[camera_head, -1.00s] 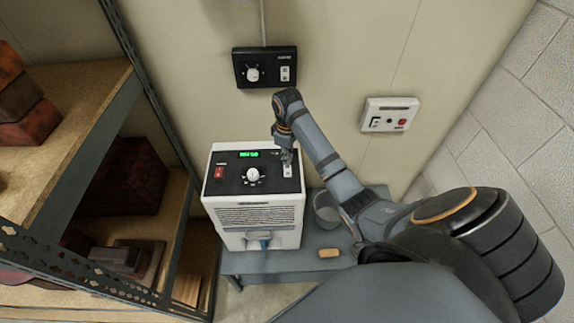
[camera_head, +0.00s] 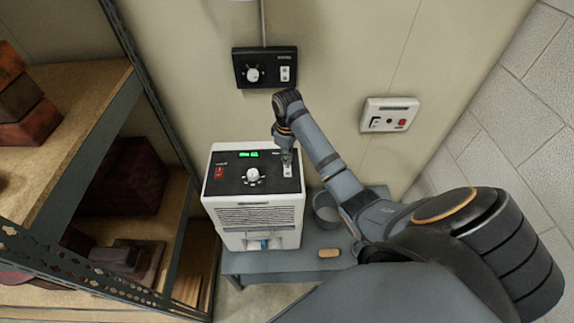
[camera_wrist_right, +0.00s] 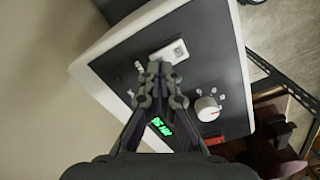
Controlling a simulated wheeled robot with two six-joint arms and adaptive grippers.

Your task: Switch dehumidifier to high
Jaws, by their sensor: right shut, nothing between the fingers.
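The dehumidifier (camera_head: 228,218) is a white box with a black top panel, standing on a low grey table. The panel has a white dial (camera_head: 252,175), a red switch (camera_head: 219,173), a lit green display (camera_head: 248,154) and a white switch plate (camera_head: 289,172) at its right. My right gripper (camera_head: 287,158) is shut and empty, pointing down at the white switch plate. In the right wrist view its fingertips (camera_wrist_right: 160,68) are just beside that plate (camera_wrist_right: 170,51); contact cannot be told. The dial (camera_wrist_right: 206,108) and display (camera_wrist_right: 160,127) are also visible there. My left gripper is out of view.
A black wall box (camera_head: 265,67) with a dial and switch hangs above. A white wall box (camera_head: 390,115) with a red button is to the right. A grey bucket (camera_head: 326,208) and tan block (camera_head: 329,253) are on the table (camera_head: 290,262). Metal shelving (camera_head: 140,80) stands left.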

